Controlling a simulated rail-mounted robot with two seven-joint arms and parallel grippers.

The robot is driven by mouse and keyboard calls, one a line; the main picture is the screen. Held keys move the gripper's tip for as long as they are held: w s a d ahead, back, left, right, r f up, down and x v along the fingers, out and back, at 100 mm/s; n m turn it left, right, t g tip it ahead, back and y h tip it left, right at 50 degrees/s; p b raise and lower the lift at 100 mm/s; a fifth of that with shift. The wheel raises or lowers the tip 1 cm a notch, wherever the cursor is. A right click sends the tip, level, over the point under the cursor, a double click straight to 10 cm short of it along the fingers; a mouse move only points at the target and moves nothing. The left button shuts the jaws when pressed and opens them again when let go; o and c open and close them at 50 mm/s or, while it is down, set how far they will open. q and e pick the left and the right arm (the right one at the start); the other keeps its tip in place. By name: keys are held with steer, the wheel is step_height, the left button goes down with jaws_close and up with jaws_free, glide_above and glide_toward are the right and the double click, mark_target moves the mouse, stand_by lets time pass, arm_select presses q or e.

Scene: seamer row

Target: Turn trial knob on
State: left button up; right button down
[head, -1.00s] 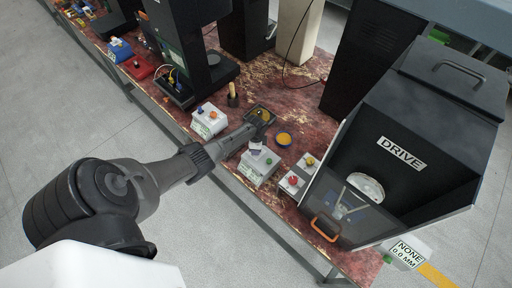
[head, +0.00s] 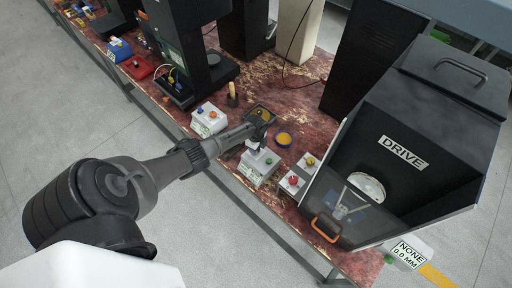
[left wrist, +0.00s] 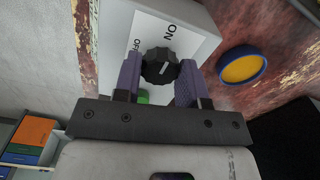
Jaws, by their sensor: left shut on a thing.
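The black trial knob (left wrist: 160,66) sits on a white control box (left wrist: 192,42) with ON and OFF labels, seen in the left wrist view. A white pointer line shows on the knob, but I cannot tell exactly which label it points to. My left gripper (left wrist: 161,78) has its two purple fingers on either side of the knob, shut on it. In the head view the left gripper (head: 258,140) is at the white box (head: 256,173), which also has a green button (head: 268,161). The knob is hidden there by the gripper. My right gripper is not in view.
A yellow-topped round item (head: 284,139) lies right of the box. A box with red and yellow buttons (head: 294,182) and the black DRIVE machine (head: 420,150) stand further right. Another white box (head: 208,121) is to the left.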

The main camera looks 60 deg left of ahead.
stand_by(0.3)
arm_select(q)
steer(key=o, duration=0.9)
step_height(320, 180, up, 14)
steer(key=shift+f+p, duration=0.1)
steer(key=shift+p, duration=1)
